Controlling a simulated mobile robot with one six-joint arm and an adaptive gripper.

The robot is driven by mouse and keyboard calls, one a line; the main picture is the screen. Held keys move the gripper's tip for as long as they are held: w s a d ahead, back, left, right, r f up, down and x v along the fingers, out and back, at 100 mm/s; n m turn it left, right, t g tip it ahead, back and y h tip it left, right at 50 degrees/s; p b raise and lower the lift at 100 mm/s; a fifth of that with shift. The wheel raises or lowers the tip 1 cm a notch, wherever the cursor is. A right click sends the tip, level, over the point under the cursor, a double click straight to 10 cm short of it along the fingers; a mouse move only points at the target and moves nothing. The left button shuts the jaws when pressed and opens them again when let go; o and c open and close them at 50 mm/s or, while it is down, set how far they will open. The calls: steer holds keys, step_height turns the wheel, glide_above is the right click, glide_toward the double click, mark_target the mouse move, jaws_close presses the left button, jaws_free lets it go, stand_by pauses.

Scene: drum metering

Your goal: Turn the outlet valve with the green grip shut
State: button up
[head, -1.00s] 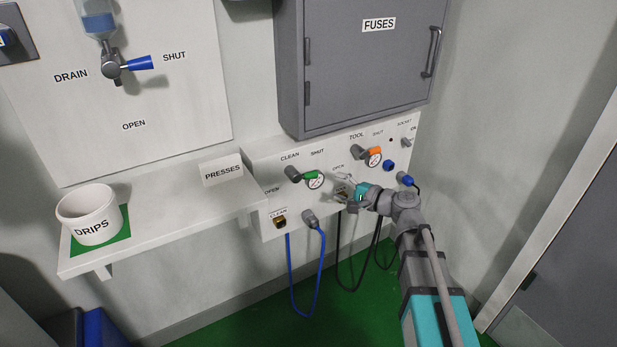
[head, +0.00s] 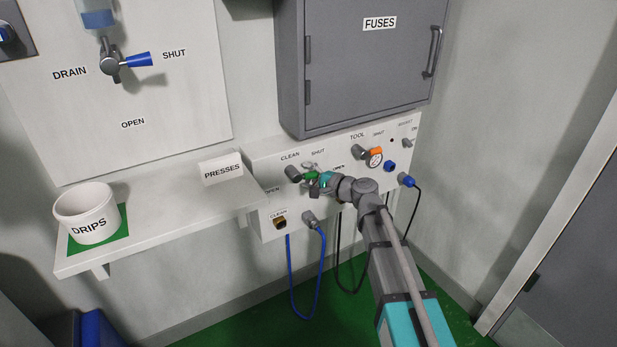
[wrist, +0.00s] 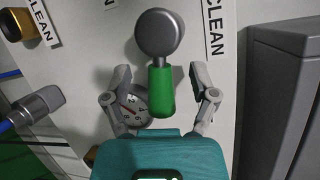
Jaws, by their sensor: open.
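The outlet valve with the green grip (head: 311,176) is on the white panel beside the CLEAN and SHUT labels. In the wrist view its grey round hub is at the top and its green grip (wrist: 161,92) points down the picture. In the head view the grip points right from the grey hub. My gripper (head: 318,177) is at the valve in the head view and partly hides it. In the wrist view my gripper (wrist: 161,84) is open, with one finger on each side of the green grip and gaps showing on both sides. A round gauge (wrist: 132,104) shows behind the left finger.
An orange-gripped valve (head: 376,151) and its gauge are to the right under the TOOL label. The grey FUSES cabinet (head: 350,80) overhangs the panel. A blue hose (head: 291,270) hangs below. A shelf with the DRIPS cup (head: 87,212) is at the left.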

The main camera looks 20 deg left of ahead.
jaws_close()
steer(key=shift+r+n+p, duration=0.4)
steer(key=shift+p, duration=0.35)
steer(key=shift+n+h+p, duration=0.3)
steer(key=shift+n+h, duration=0.1)
steer(key=shift+h, duration=0.1)
jaws_free()
